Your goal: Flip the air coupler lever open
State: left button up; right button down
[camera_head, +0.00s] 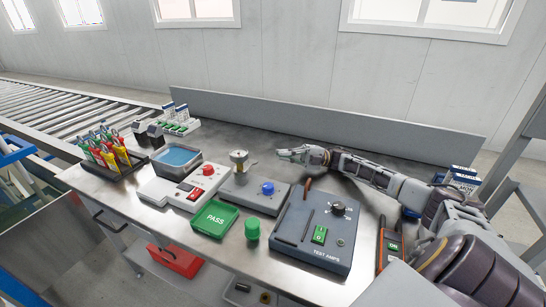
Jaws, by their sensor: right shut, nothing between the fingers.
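A small metal fitting (239,162), which looks like the air coupler, stands upright at the back left of a grey box with a blue button (267,188). A thin piece, perhaps its lever, sticks out on its right side; it is too small to tell whether it is open. My right gripper (284,153) is shut and empty, just right of the fitting and apart from it, its fingers pointing left. My right arm reaches in from the right. My left gripper is not in view.
A test amps box (308,232) with a knob stands in front of my arm. A white box with red buttons (160,190), a water tray (174,161), a green PASS tray (214,220) and a green cylinder (252,229) stand nearby. A low back wall (330,124) edges the bench.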

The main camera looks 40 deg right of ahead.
jog(key=shift+s+d, duration=0.5)
jog(key=shift+d, duration=0.7)
jog(key=shift+s+d, duration=0.55)
jog(key=shift+d, duration=0.7)
jog(key=shift+s+d, duration=0.5)
jog(key=shift+d, duration=0.7)
